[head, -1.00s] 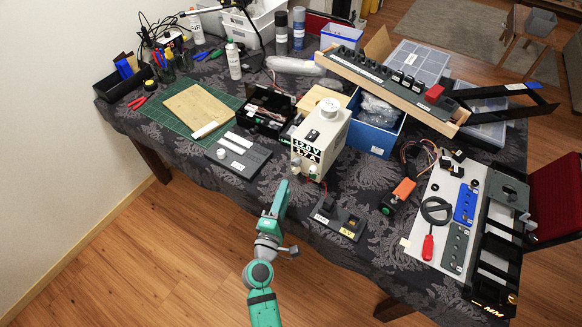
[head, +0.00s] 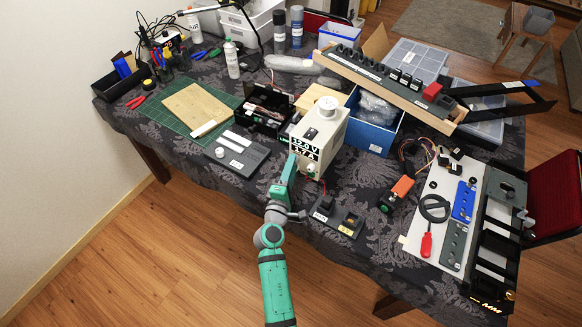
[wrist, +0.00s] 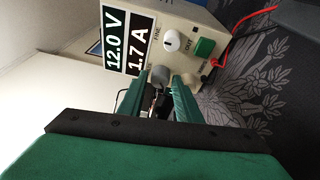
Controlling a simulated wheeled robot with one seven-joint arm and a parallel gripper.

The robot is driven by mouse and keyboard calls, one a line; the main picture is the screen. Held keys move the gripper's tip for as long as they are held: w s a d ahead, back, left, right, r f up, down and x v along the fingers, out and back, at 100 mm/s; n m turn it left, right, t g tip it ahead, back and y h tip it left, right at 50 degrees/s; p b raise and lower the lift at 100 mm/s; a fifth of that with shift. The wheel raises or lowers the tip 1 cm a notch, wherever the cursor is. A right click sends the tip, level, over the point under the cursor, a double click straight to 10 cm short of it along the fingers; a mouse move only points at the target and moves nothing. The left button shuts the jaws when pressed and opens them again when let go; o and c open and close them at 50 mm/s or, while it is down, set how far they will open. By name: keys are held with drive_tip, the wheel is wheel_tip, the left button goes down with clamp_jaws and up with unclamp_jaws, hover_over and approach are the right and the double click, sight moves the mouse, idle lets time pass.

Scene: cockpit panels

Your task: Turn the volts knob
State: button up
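The cream power supply (head: 325,130) stands near the table's front edge, its display (wrist: 120,40) reading 12.0 V and 1.7 A. In the wrist view, a grey knob (wrist: 161,76) shows at the lower part of its front panel, between the tips of my gripper (wrist: 162,84). Its label is hidden or unreadable, so I cannot tell for sure that it is the volts knob. A white knob (wrist: 171,43) sits beside it, near a "FINE" label. My green gripper (head: 292,160) is at the front panel in the head view, fingers apart. Contact with the grey knob cannot be told.
A green OUT button (wrist: 204,47) and a red cable (wrist: 240,23) are on the same panel. A grey switch box (head: 237,155) lies left of the supply, and a small dark switch base (head: 335,215) lies right. A blue bin (head: 373,135) stands behind right.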

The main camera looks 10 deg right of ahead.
drive_tip(key=shift+c, duration=0.3)
drive_tip(key=c, duration=0.7)
drive_tip(key=shift+d+f+m+h, duration=0.1)
drive_tip(key=shift+m+h, duration=0.2)
drive_tip(key=shift+m, duration=0.5)
drive_tip(key=o, duration=0.8)
drive_tip(key=shift+c, duration=0.2)
drive_tip(key=shift+s, duration=0.1)
